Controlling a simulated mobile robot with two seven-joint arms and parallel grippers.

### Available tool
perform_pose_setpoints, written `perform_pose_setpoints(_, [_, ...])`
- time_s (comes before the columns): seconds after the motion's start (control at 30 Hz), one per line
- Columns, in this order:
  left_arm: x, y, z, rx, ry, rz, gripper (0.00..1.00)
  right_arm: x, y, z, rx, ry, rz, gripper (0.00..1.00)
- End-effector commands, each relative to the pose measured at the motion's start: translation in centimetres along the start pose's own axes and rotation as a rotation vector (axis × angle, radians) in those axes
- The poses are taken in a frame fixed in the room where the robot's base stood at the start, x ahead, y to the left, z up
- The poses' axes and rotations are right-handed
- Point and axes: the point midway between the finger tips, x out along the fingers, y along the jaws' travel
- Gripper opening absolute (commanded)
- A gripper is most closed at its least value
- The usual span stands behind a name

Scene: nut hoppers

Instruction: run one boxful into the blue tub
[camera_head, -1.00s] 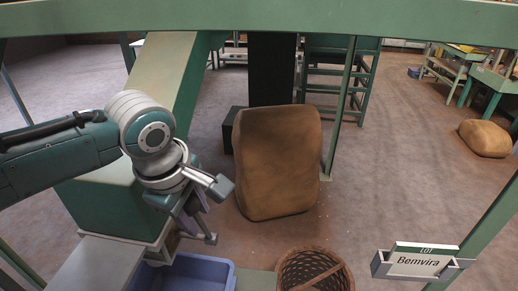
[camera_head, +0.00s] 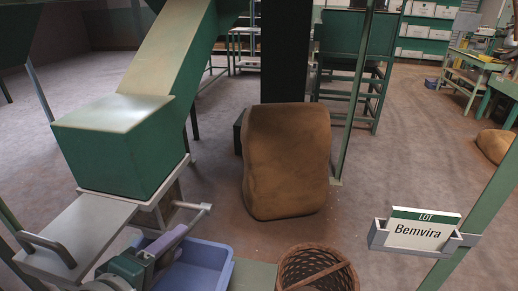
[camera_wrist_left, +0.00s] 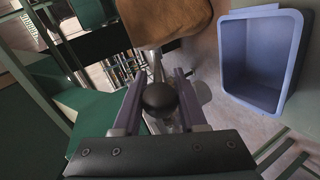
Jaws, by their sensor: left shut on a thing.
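My left gripper (camera_head: 172,240) is low in the head view, in front of the tub's left part, with one purple finger showing. In the left wrist view its two purple fingers (camera_wrist_left: 160,97) are shut on a dark round knob (camera_wrist_left: 160,96). What the knob is fixed to is mostly hidden. My right gripper is out of view.
A flat metal plate with a handle (camera_head: 75,240) juts out below the hopper box, and a pale rod (camera_head: 190,206) sticks out to its right. A brown sack (camera_head: 287,160), a wicker basket (camera_head: 318,272) and a "Bemvira" lot sign (camera_head: 415,230) stand to the right.

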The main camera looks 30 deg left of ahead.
Motion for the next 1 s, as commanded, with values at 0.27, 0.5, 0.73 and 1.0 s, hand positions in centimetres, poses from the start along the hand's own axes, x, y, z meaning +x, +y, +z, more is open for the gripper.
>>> perform_pose_setpoints(0.27, [1.2,-4.2,0.7,0.006,0.040,0.225,0.00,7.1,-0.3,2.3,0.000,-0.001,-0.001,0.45])
perform_pose_setpoints(0.5, [1.7,-5.2,0.9,0.009,0.057,0.323,0.00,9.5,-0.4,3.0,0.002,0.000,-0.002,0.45])
perform_pose_setpoints(0.73, [1.9,-5.8,1.1,0.009,0.056,0.319,0.00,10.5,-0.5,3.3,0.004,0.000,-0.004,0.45])
perform_pose_setpoints(1.0, [2.0,-5.8,1.1,0.009,0.055,0.316,0.00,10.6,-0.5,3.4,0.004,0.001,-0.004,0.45])
